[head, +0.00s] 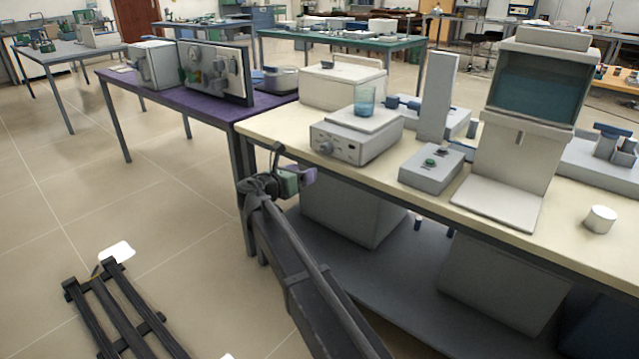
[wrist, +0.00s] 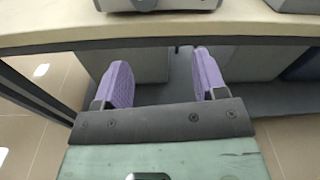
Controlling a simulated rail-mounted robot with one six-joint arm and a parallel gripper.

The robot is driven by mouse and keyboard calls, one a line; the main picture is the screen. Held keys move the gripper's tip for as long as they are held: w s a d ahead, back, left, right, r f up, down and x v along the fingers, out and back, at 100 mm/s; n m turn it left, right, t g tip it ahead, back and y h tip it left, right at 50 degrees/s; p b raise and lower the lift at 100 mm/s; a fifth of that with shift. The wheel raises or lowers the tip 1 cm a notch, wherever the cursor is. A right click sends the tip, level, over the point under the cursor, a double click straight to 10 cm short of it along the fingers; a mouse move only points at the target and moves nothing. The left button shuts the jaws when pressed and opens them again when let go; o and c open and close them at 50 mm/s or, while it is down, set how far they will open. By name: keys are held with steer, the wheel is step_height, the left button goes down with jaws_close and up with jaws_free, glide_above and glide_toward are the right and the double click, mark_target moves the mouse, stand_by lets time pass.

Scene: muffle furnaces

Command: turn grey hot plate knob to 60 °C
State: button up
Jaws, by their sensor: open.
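The grey hot plate (head: 357,136) stands near the front left of the cream bench, with a glass beaker of blue liquid (head: 365,101) on its top. Its round knob (head: 326,148) is on the front face, left of some small controls. The knob's setting is too small to read. My gripper (head: 308,176) is in front of the bench edge, below the hot plate and apart from it. In the wrist view its two purple fingers (wrist: 160,86) are spread with nothing between them. The bottom of the hot plate's front (wrist: 175,4) shows at the top of that view.
A grey control box with a green button (head: 432,166) and a tall instrument with a dark window (head: 520,120) stand to the right. A white cylinder (head: 600,219) sits farther right. The bench's front edge (wrist: 250,36) lies ahead of the fingers. Floor at left is mostly clear.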

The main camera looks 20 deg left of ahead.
mark_target(324, 151)
steer(key=w+n, duration=0.1)
steer(key=w, duration=0.2)
steer(key=w+d+r+n, duration=0.1)
steer(key=w, duration=0.3)
steer(key=w+n+t, duration=0.1)
steer(key=w, duration=0.2)
steer(key=shift+w+d+r, duration=0.35)
steer(key=shift+w, duration=0.05)
steer(key=shift+c, duration=0.4)
steer(key=c, duration=0.8)
steer(key=shift+c, duration=0.2)
